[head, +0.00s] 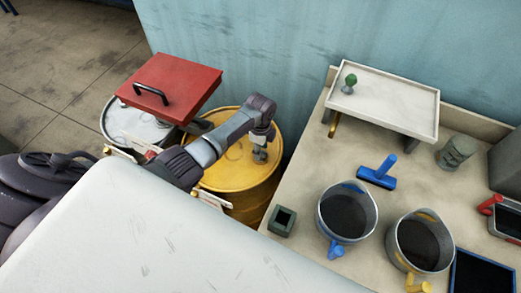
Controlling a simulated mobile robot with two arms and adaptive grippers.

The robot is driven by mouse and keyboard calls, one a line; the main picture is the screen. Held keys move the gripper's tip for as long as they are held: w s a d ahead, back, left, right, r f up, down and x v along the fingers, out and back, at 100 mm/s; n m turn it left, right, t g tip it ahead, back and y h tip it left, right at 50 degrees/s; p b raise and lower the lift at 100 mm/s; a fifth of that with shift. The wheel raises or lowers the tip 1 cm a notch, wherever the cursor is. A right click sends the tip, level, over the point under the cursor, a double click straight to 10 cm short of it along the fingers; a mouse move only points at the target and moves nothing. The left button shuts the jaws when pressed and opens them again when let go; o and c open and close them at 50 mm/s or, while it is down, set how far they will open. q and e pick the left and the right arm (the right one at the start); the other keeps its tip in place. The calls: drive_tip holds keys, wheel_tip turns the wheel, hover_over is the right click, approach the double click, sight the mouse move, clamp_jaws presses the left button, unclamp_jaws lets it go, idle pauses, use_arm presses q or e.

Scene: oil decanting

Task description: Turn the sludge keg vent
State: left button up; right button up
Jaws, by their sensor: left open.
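A yellow keg (225,178) stands on the floor between the wall and the workbench. A pale grey keg (122,122) stands to its left, partly under a red lid-like box. The frame does not show which one holds sludge. My left arm reaches in from the left across the yellow keg. My left gripper (260,155) is open and points down over the right part of the yellow keg's top. The vent is not clear; the gripper may hide it, and I cannot tell if they touch. My right gripper is not in view.
The red box (175,82) has a black handle. On the workbench (300,180) are a raised white tray (388,97), a blue T-shaped tool (379,172), a blue-handled pot (345,190), a yellow-handled pot (398,240) and a small square cup (282,220). A blue-grey wall (260,60) stands behind the kegs.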

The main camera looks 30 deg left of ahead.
use_arm(q)
drive_tip(key=shift+f, duration=0.7)
clamp_jaws()
